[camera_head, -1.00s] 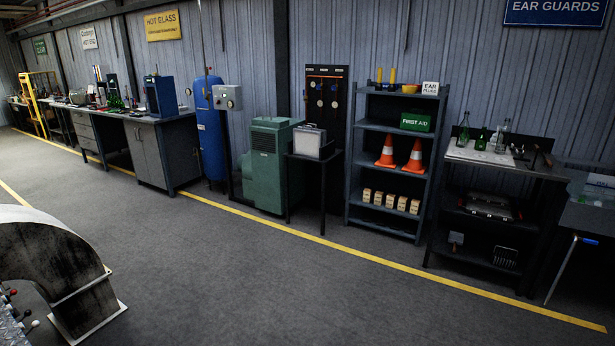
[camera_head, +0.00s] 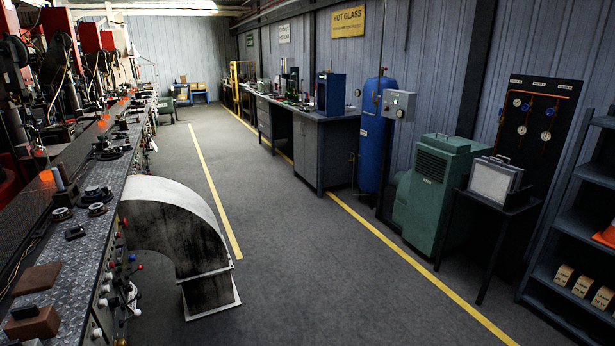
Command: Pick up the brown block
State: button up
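Two brown blocks lie on the metal tread-plate top of the machine bench (camera_head: 70,262) at the lower left. The farther brown block (camera_head: 37,278) is flat and its top is bare. The nearer brown block (camera_head: 32,324) is close to the bottom edge of the picture and has a small black piece (camera_head: 25,312) on top. I cannot tell which block the task names. My gripper is not in view.
A large curved metal duct (camera_head: 178,225) stands on the floor beside the bench. Knobs and levers (camera_head: 115,285) line the bench's side. The grey floor aisle (camera_head: 290,260) is clear. Workbenches, a blue tank (camera_head: 375,145), a green cabinet (camera_head: 432,195) and shelves (camera_head: 572,235) line the right wall.

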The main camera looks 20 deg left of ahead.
aim_at(28, 322)
jog(key=i+j+u, duration=0.1)
jog(key=i+u, duration=0.2)
jog(key=u, duration=0.15)
jog(key=i+u, duration=0.25)
jog(key=u, duration=0.15)
jog(key=i+l+u, duration=0.15)
jog(key=i+u, duration=0.15)
jog(key=u, duration=0.15)
jog(key=i+l+u, duration=0.2)
jog(key=u, duration=0.25)
jog(key=i+u, duration=0.25)
jog(key=u, duration=0.15)
jog(key=i+u, duration=0.25)
jog(key=u, duration=0.15)
jog(key=i+l+u, duration=0.2)
jog(key=u, duration=0.2)
jog(key=i+l+u, duration=0.2)
jog(key=u, duration=0.2)
